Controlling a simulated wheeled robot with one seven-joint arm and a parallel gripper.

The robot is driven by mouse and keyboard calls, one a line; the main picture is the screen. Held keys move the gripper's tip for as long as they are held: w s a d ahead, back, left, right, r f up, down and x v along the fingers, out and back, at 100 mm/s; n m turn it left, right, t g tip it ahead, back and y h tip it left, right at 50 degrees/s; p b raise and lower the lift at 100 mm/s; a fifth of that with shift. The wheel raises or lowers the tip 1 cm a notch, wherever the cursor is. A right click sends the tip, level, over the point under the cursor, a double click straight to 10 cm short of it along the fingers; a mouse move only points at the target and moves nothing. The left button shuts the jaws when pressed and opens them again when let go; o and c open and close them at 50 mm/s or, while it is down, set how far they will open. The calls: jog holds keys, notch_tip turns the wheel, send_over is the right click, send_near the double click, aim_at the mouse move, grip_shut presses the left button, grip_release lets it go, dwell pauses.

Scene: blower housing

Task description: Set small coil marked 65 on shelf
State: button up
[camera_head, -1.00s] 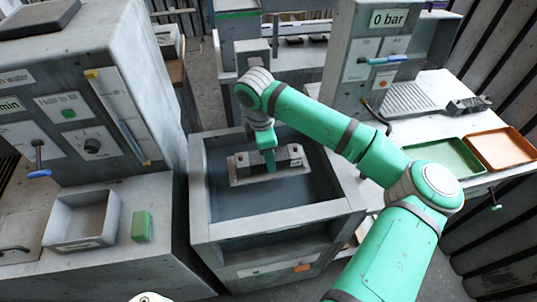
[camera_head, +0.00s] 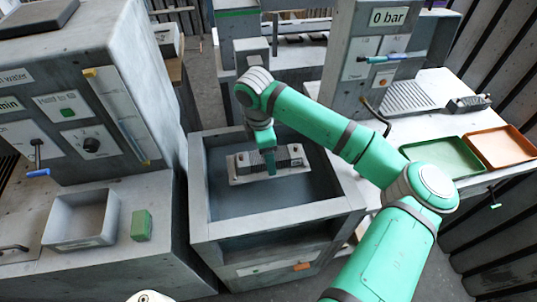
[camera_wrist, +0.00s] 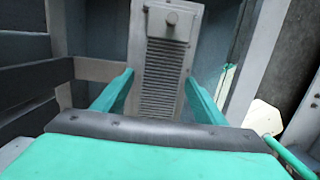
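A finned grey coil (camera_head: 290,157) lies in the grey open-topped basin (camera_head: 200,185) in the middle of the head view. No number on it can be read, so I cannot tell if it is the one marked 65. My gripper (camera_head: 269,165) reaches down into the basin at the coil. In the wrist view, the green fingers of my gripper (camera_wrist: 160,80) stand apart, one on each side of the coil (camera_wrist: 163,65). Their tips look very close to its sides; contact cannot be made out. No shelf for it is clearly identifiable.
A grey tray (camera_head: 108,215) and a green block (camera_head: 141,225) sit on the left bench. On the right worktop are a green tray (camera_head: 410,150), an orange tray (camera_head: 522,160) and another small dark finned part (camera_head: 467,104). The basin walls surround my gripper.

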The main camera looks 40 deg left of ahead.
jog(key=shift+s+a, duration=0.1)
jog(key=shift+r, duration=0.45)
notch_tip(320, 180, up, 10)
jog(key=shift+s+a, duration=0.4)
jog(key=shift+s, duration=0.05)
jog(key=shift+f, duration=0.15)
